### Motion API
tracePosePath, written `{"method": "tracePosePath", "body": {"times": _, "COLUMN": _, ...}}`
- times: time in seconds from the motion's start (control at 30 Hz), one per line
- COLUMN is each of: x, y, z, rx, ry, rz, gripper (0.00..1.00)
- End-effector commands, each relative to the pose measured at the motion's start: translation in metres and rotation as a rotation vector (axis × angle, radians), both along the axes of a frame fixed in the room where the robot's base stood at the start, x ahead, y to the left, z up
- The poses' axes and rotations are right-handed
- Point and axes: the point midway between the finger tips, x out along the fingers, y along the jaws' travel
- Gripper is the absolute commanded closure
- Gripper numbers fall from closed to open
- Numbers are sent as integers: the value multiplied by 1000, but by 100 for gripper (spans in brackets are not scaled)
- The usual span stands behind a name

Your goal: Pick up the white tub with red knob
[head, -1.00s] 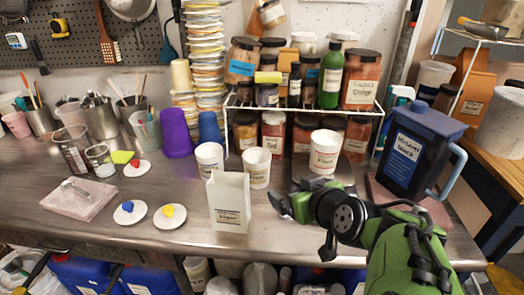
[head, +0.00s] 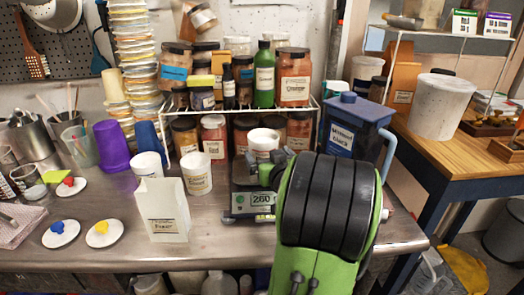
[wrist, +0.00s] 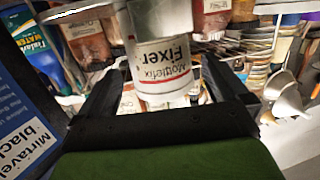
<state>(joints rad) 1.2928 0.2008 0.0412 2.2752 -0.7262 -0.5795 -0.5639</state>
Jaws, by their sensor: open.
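A white tub (head: 263,141) stands on the scale in the head view. In the wrist view the tub (wrist: 163,72), labelled "Mottefix Fixer" with a red band, lies between the two fingers. I see no red knob on it. A white disc with a red knob (head: 70,185) lies on the counter at the far left. My gripper (head: 268,172) is at the tub, partly hidden behind my own arm. In the wrist view my gripper (wrist: 163,88) is open, with one finger on each side of the tub. Whether either finger touches it I cannot tell.
The scale (head: 247,205) is partly hidden by my arm. A wire rack (head: 215,112) with several jars stands behind. A blue-lidded jug (head: 352,140) is close on the right. White cups (head: 197,175) and a white carton (head: 162,212) stand left.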

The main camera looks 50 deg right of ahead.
Motion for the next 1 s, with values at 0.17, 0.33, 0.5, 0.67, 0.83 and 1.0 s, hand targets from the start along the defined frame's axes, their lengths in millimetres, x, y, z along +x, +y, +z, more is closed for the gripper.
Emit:
{"method": "tracePosePath", "body": {"times": 0.17, "x": 19, "y": -14, "z": -4, "rx": 1, "ry": -1, "rz": 3, "gripper": 0}}
{"method": "tracePosePath", "body": {"times": 0.33, "x": 42, "y": -33, "z": -8, "rx": 0, "ry": -1, "rz": 3, "gripper": 0}}
{"method": "tracePosePath", "body": {"times": 0.5, "x": 47, "y": -37, "z": -9, "rx": 0, "ry": -1, "rz": 1, "gripper": 0}}
{"method": "tracePosePath", "body": {"times": 0.67, "x": 46, "y": -37, "z": -9, "rx": 0, "ry": 0, "rz": 1, "gripper": 9}}
{"method": "tracePosePath", "body": {"times": 0.83, "x": 46, "y": -37, "z": -9, "rx": 0, "ry": 0, "rz": 1, "gripper": 35}}
{"method": "tracePosePath", "body": {"times": 1.0, "x": 46, "y": -37, "z": -9, "rx": -1, "ry": -1, "rz": 0, "gripper": 54}}
